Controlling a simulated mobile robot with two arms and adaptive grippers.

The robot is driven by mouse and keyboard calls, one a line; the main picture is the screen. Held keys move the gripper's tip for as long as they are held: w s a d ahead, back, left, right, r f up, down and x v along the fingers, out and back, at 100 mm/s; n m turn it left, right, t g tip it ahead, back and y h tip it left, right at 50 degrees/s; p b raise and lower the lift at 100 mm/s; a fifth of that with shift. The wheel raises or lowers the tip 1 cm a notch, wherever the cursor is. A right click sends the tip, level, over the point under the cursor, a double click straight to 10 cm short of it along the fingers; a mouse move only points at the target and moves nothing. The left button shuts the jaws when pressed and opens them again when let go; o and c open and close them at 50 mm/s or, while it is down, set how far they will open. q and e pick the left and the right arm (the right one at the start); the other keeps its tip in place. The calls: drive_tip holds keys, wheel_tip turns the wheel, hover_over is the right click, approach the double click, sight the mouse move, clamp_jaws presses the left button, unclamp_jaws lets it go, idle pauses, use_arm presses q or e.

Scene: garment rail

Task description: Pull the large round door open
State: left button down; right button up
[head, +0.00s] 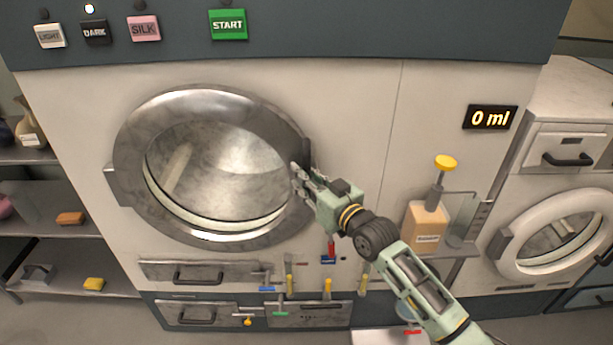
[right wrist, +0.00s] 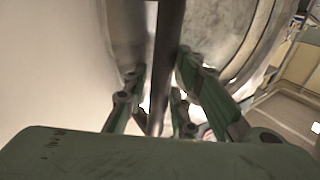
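The large round door (head: 215,165) is a metal ring around a glass window in the front of the big pale machine. It looks closed, flush with the front. Its dark upright bar handle (head: 306,152) is on the ring's right side. My right gripper (head: 297,178) is at the handle's lower part, its fingers pointing left. In the right wrist view the handle bar (right wrist: 168,60) runs between the two fingers (right wrist: 162,70), with a gap visible beside it; the fingers look open around it. Contact is hard to judge. My left gripper is not in view.
A soap bottle (head: 426,225) with a yellow pump stands on a small shelf right of my arm. Small coloured levers (head: 328,289) and drawers (head: 198,272) sit below the door. A second washer (head: 556,235) is at right, shelving (head: 60,235) at left.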

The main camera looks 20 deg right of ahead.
drive_tip(key=shift+c, duration=0.3)
clamp_jaws()
